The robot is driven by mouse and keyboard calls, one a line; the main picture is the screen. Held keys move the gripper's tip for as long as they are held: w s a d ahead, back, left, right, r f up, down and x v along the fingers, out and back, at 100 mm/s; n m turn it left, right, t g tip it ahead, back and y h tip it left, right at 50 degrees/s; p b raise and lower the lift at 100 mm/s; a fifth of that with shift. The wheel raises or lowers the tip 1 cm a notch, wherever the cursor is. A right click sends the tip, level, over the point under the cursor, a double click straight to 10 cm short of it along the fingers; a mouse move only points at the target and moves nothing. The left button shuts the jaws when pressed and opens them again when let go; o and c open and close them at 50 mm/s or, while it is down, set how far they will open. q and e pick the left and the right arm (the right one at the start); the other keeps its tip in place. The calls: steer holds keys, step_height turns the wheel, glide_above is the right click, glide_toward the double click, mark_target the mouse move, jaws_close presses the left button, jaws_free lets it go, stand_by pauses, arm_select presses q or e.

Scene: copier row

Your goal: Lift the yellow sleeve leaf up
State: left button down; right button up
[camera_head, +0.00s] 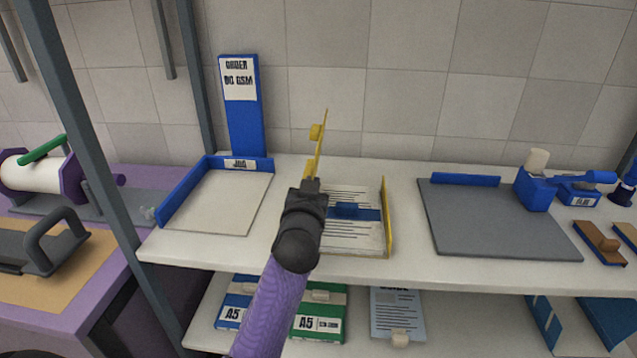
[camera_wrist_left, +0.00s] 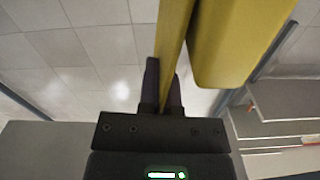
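The yellow sleeve leaf (camera_head: 322,145) stands raised, nearly upright and edge-on, at the left side of the yellow-edged sleeve (camera_head: 388,220) on the white shelf. A small yellow tab (camera_head: 316,132) sticks out from its left face. Printed paper (camera_head: 350,240) with a blue strip (camera_head: 347,211) lies open in the sleeve. My left gripper (camera_head: 311,182) is at the leaf's lower part. In the left wrist view the leaf (camera_wrist_left: 172,45) passes between the fingers (camera_wrist_left: 163,90), which look closed on it. My left arm hides part of the sleeve's left side. My right gripper is out of view.
A blue-edged tray (camera_head: 215,205) with an upright blue sign (camera_head: 242,105) is left of the sleeve. A grey board (camera_head: 490,220) and blue holders (camera_head: 535,190) are at right. A grey post (camera_head: 90,140) rises at left. Folders (camera_head: 320,312) lie on the lower shelf.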

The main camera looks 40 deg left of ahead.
arm_select(q)
steer(key=shift+s+a+r+n, duration=0.15)
steer(key=shift+a+n, duration=0.15)
steer(key=shift+n, duration=0.2)
steer(key=shift+p, duration=0.3)
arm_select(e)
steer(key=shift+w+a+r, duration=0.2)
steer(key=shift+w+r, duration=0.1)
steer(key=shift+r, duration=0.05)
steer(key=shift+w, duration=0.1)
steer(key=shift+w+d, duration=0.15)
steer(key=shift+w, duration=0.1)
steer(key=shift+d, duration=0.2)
